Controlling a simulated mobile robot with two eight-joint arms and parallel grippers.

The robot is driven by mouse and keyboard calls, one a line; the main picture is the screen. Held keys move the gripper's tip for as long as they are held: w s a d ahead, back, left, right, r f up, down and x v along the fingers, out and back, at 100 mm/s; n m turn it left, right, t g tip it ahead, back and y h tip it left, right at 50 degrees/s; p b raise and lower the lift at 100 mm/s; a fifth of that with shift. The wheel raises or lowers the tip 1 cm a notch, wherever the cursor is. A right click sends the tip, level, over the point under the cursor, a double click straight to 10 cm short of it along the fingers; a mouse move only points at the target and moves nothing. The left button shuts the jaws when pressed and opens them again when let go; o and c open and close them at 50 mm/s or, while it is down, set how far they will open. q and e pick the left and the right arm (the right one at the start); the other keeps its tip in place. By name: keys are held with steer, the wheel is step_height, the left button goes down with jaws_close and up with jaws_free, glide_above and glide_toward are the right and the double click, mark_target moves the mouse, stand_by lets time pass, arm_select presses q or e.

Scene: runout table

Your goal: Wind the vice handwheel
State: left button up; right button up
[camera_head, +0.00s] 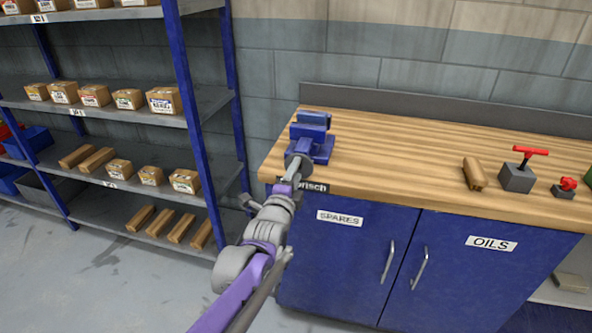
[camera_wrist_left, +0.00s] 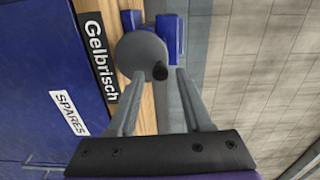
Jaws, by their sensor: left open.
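The blue vice (camera_head: 314,142) stands on the left end of the wooden bench top (camera_head: 400,150). Its grey handwheel (camera_head: 298,160) faces the front edge and is partly covered by my gripper. In the left wrist view the handwheel (camera_wrist_left: 138,52) is a grey disc with a black knob (camera_wrist_left: 160,71) at its rim. My left gripper (camera_head: 290,176) is in front of the wheel. In the left wrist view the left gripper (camera_wrist_left: 165,76) is open, with its fingertips on either side of the knob. I cannot tell whether they touch it. My right gripper is out of view.
Below the bench top are blue cabinet doors labelled SPARES (camera_head: 340,218) and OILS (camera_head: 491,243). A wooden block (camera_head: 474,173) and a grey block with a red T-handle (camera_head: 517,178) sit further right. A shelf rack (camera_head: 190,110) with boxes stands left.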

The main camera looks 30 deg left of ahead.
arm_select(q)
steer(key=v, duration=0.6)
steer(key=shift+p, duration=0.35)
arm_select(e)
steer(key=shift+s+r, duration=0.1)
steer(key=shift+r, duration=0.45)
arm_select(q)
steer(key=s+d+f+n+g+h, duration=0.1)
steer(key=s+d+f+n+g, duration=0.35)
steer(key=s+f, duration=0.45)
steer(key=s+d+f+n+g+h, duration=0.2)
steer(key=s+d+f+n+g, duration=0.3)
steer(key=s, duration=0.5)
steer(key=s+d+f+n+g+h, duration=0.1)
steer(key=s+d+f+n+g, duration=0.25)
steer(key=s+f+n, duration=0.45)
step_height(320, 180, up, 18)
steer(key=w+m+p, duration=0.1)
steer(key=m+p, duration=0.1)
steer(key=p, duration=1.4)
steer(key=shift+a+f+t, duration=0.25)
steer(key=shift+a+t, duration=0.15)
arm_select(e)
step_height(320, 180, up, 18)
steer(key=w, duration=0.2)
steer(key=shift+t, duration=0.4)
arm_select(q)
steer(key=shift+m, duration=0.25)
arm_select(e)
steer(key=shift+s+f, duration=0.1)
